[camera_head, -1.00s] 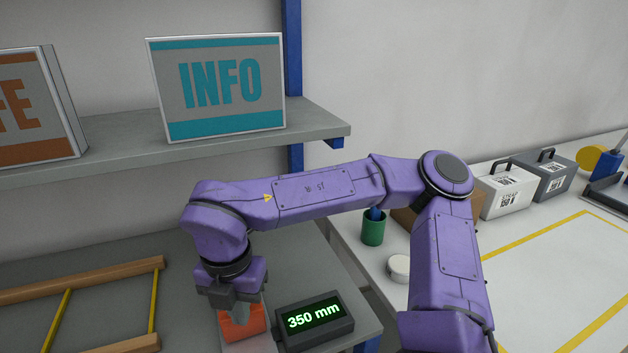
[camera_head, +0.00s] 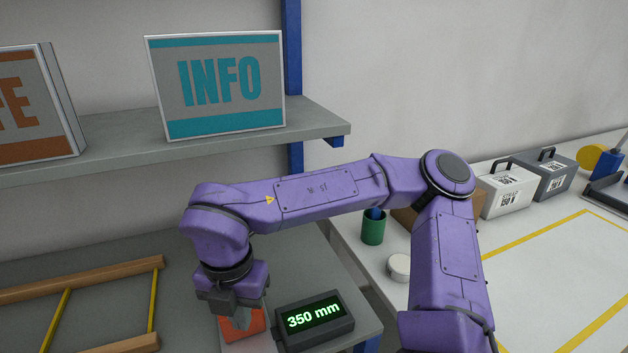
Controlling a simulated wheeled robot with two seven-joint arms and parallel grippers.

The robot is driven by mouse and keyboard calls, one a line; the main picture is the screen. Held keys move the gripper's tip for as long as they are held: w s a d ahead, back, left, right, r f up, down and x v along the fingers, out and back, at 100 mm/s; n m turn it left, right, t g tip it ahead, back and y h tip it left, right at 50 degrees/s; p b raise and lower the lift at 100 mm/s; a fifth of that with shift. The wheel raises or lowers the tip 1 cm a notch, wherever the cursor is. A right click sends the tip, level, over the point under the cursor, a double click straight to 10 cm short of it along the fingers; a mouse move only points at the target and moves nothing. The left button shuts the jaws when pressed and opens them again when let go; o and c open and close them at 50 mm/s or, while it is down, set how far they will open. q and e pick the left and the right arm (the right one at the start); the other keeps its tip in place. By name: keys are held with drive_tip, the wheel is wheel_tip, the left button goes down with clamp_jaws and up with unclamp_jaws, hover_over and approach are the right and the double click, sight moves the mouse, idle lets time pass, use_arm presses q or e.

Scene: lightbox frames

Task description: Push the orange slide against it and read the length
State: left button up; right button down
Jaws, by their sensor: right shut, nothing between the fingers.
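The orange slide (camera_head: 252,322) sits on a pale rail (camera_head: 254,343) at the front of the grey bench. My right gripper (camera_head: 240,315) is shut, pointing down at the slide and covering part of it. I cannot tell whether its fingers touch the slide. The black display (camera_head: 315,318) just right of the slide reads "350 mm" in green. What the slide would be pushed against does not show clearly. My left gripper is not in view.
A wooden frame with yellow rods (camera_head: 100,283) lies on the bench at left. A shelf (camera_head: 110,145) with an INFO sign (camera_head: 218,85) hangs above. On the white table at right stand a green cup (camera_head: 373,229), a white round piece (camera_head: 398,267) and two cases (camera_head: 506,190).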

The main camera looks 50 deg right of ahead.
wheel_tip(320, 180, up, 7)
drive_tip(key=p, duration=0.6)
idle(0.4)
